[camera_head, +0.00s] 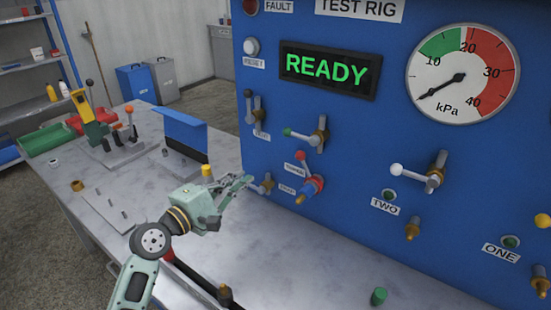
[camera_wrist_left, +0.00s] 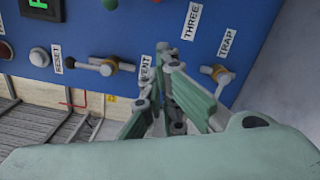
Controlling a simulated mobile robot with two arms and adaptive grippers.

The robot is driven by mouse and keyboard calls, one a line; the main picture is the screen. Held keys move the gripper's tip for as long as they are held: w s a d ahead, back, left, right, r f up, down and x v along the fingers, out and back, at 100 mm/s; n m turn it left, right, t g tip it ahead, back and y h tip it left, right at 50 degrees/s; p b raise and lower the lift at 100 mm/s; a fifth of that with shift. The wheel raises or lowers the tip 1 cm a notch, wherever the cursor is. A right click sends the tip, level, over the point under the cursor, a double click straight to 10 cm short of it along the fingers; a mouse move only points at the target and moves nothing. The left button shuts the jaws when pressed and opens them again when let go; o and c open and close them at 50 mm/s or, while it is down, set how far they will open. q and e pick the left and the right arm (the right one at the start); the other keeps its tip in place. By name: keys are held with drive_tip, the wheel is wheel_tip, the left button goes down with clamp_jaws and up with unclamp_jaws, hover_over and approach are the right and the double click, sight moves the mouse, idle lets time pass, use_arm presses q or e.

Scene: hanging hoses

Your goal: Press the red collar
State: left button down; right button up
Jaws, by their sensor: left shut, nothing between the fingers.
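The red collar (camera_head: 315,183) sits on a fitting low on the blue panel, beside the labels THREE and TRAP, with a brass nozzle below it. I cannot make it out in the left wrist view. My left gripper (camera_head: 246,181) is shut and empty. In the head view its fingertips are left of the collar, apart from it in the picture, close to a small brass valve. In the left wrist view the fingers (camera_wrist_left: 192,100) point towards the panel between the labels VENT and TRAP, and hide part of it. My right gripper is not in view.
The blue panel (camera_head: 390,125) carries several levers, a lit READY display (camera_head: 328,70) and a gauge (camera_head: 462,75). On the grey bench are a blue bracket (camera_head: 180,130) and a green cylinder (camera_head: 378,296).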

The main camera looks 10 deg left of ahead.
sight(305, 164)
use_arm(q)
drive_tip(key=w+d+p, duration=0.1)
drive_tip(key=w+d, duration=0.1)
drive_tip(key=w, duration=0.1)
drive_tip(key=w+d+p, duration=0.1)
drive_tip(key=w+d, duration=0.1)
drive_tip(key=d, duration=0.1)
drive_tip(key=w+d+r+p, duration=0.1)
drive_tip(key=w+d, duration=0.2)
drive_tip(key=shift+w+d+r+p, duration=0.1)
drive_tip(key=shift+w+d+p, duration=0.05)
drive_tip(key=shift+w+p, duration=0.25)
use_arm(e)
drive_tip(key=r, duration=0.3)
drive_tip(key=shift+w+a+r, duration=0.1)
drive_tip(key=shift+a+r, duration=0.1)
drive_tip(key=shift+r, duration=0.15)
use_arm(q)
drive_tip(key=shift+s+r+m, duration=0.1)
drive_tip(key=shift+r+m, duration=0.15)
drive_tip(key=shift+m, duration=0.15)
drive_tip(key=shift+d+r+m+p, duration=0.15)
drive_tip(key=shift+m+p, duration=0.15)
drive_tip(key=shift+m, duration=0.2)
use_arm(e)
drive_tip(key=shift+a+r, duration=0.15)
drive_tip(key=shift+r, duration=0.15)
